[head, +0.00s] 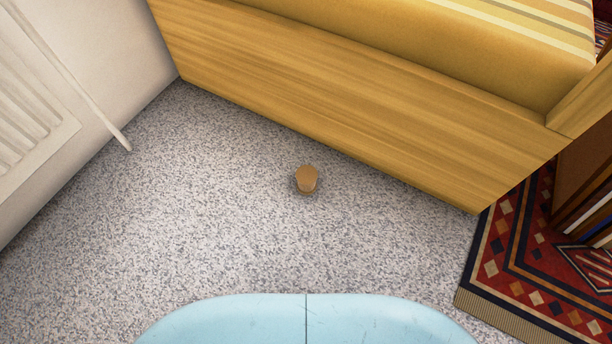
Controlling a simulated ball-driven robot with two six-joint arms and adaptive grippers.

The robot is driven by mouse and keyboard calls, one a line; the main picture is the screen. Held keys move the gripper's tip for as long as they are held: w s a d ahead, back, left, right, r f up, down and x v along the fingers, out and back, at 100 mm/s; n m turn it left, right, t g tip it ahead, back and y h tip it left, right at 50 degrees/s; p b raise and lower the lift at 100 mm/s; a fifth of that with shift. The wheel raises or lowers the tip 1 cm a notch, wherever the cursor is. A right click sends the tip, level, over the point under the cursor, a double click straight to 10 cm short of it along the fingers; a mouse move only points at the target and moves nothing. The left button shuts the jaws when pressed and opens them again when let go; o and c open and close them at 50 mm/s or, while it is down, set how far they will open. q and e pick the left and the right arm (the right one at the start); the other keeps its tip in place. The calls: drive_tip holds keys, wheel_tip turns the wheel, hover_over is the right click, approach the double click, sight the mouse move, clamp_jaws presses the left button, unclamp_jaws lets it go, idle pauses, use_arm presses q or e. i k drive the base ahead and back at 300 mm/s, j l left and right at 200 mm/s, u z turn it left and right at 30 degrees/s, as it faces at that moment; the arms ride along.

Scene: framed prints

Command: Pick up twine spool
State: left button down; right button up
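A small brown, roughly cylindrical object (307,179), which looks like the twine spool, stands on the speckled grey floor (220,220) near the middle of the head view. It is a short way in front of the wooden base of a bed or bench and apart from it. Neither of my grippers shows in the head view, and nothing touches the spool.
A wooden bed or bench base (360,100) with a yellow striped cushion (480,40) runs across behind. A white radiator or panel (70,90) stands at left. A patterned red rug (530,260) lies at right, with books (590,215) above it. Floor around the spool is clear.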

sight(306, 175)
drive_tip(key=l+u, duration=0.45)
drive_tip(key=k+l+u, duration=0.15)
drive_tip(key=l+u, duration=0.3)
drive_tip(key=k+l+u, duration=0.2)
drive_tip(key=l+u, duration=0.2)
